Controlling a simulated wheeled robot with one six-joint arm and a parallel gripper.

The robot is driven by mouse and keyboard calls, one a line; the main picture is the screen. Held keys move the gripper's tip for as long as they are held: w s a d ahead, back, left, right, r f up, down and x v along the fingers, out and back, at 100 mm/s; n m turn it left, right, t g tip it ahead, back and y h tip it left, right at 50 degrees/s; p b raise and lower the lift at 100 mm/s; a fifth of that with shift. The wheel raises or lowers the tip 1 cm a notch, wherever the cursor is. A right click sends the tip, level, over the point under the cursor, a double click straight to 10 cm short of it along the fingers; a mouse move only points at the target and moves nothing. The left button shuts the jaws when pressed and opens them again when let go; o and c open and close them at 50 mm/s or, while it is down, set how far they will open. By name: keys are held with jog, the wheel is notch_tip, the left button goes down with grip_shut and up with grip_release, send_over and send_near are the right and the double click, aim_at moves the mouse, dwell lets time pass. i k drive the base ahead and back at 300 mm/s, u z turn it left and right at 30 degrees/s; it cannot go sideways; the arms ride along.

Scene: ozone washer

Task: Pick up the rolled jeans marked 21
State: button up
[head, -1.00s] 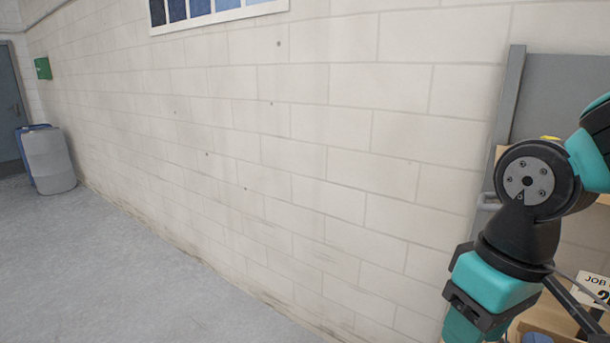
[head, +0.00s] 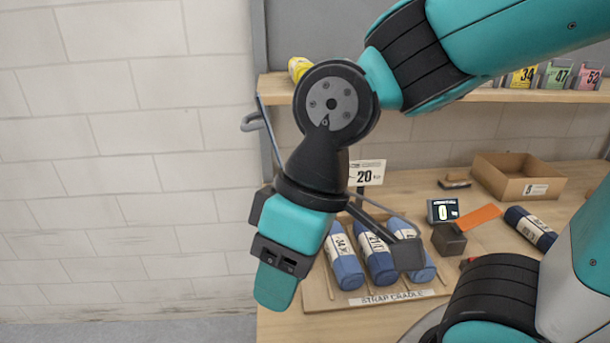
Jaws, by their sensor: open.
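Several blue rolled jeans with white labels lie side by side in the strap cradle (head: 395,297) on the bench. The middle roll (head: 377,262) appears to be marked 21, its label partly blurred. The left roll (head: 344,262) reads 34. The right roll (head: 420,272) is partly hidden behind a dark bracket on my arm. My gripper (head: 275,286) is open and points down, left of the cradle and apart from the rolls. Its fingers show only from the side.
A 20 sign (head: 366,173) stands behind the cradle. A dark block (head: 449,239), small display (head: 442,210), orange sheet (head: 479,218), cardboard box (head: 520,180) and another dark blue roll (head: 530,228) lie to the right. A shelf (head: 540,97) runs above. Wall is at left.

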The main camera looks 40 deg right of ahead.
aim_at(379, 258)
jog(key=z, duration=2.85)
jog(key=k, duration=0.9)
jog(key=u, duration=1.85)
jog(key=i, duration=0.5)
jog(key=k, duration=0.5)
jog(key=z, duration=0.45)
